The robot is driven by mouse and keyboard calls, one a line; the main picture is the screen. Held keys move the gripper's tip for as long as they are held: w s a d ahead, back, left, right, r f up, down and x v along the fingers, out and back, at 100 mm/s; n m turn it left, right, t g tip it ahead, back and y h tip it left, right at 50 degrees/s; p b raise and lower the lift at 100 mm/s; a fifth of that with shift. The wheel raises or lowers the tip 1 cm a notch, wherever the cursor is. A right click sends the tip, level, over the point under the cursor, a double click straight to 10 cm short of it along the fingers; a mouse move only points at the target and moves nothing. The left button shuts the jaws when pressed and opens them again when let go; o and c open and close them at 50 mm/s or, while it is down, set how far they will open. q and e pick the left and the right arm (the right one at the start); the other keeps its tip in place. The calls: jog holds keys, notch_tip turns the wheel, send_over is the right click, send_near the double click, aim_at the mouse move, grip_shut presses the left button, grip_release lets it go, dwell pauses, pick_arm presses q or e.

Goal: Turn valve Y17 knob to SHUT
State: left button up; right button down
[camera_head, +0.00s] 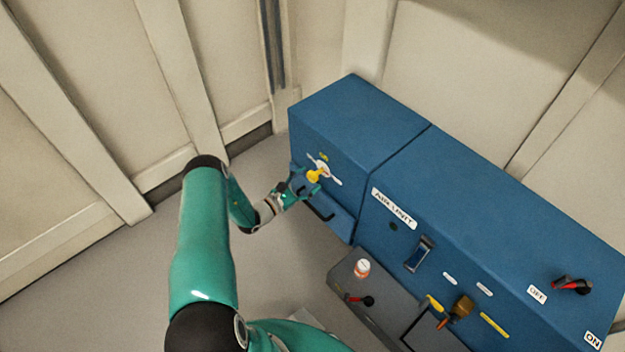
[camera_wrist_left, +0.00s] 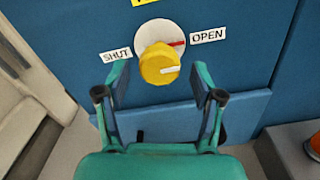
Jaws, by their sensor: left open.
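The yellow valve knob (camera_head: 315,175) sits on a white dial (camera_head: 327,170) on the front of the left blue cabinet. In the left wrist view the knob (camera_wrist_left: 158,62) has a short white line on its face. A red mark on the white dial (camera_wrist_left: 160,32) points toward the OPEN label (camera_wrist_left: 207,36). The SHUT label (camera_wrist_left: 115,55) is on the left of the dial. My left gripper (camera_wrist_left: 160,78) is open, its fingers to either side of the knob in the picture, with gaps. In the head view my left gripper (camera_head: 303,183) is close in front of the knob.
A blue cabinet (camera_head: 500,220) with a switch (camera_head: 418,253) and a red-black handle (camera_head: 572,286) stands to the right. A low grey unit (camera_head: 345,285) carries an orange-and-white bottle (camera_head: 362,268). The floor (camera_head: 110,280) at left is clear.

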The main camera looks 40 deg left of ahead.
pick_arm(q)
jog(key=shift+w+d, duration=0.1)
jog(key=shift+w, duration=0.9)
jog(key=c, duration=1)
jog(key=shift+d, duration=0.2)
jog(key=shift+c, duration=0.7)
jog(key=shift+a, duration=0.1)
